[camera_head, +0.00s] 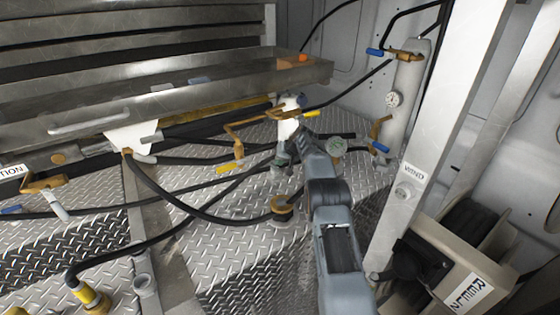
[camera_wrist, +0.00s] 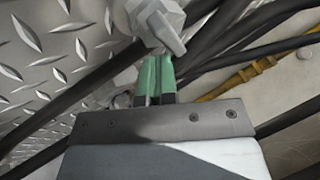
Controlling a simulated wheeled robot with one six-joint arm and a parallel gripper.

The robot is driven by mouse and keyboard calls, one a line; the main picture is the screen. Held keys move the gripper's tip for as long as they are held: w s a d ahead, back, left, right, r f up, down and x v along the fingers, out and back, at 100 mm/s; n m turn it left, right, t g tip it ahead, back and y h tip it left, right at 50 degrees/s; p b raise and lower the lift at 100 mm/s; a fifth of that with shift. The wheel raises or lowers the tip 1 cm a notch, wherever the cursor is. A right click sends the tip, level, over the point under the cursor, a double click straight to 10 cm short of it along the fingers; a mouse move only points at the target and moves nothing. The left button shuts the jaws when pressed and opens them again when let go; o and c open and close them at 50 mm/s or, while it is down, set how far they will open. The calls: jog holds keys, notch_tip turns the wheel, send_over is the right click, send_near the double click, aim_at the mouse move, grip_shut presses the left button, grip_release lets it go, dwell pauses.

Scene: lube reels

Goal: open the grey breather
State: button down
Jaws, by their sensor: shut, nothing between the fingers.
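The breather is small and hard to make out there, partly hidden by my gripper.
Black hoses (camera_head: 205,215) cross the diamond plate deck (camera_head: 245,270) around my gripper. The steel tray (camera_head: 200,90) overhangs behind it. A metal post (camera_head: 430,140) and a reel unit (camera_head: 455,265) are on the right.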

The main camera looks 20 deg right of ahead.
jog(key=shift+s+a+f+b, duration=0.15)
jog(key=shift+s+b, duration=0.35)
jog(key=shift+b, duration=0.85)
jog(key=shift+s, duration=0.1)
jog(key=shift+s+a+b, duration=0.15)
jog(key=shift+b, duration=0.25)
jog(key=shift+a, duration=0.1)
jog(key=d, duration=0.1)
jog(key=d+p, duration=0.1)
jog(key=d, duration=0.1)
jog(key=s+d+r, duration=0.1)
jog(key=d, duration=0.1)
jog(key=shift+s, duration=0.1)
jog(key=v, duration=0.9)
jog(key=shift+s, duration=0.1)
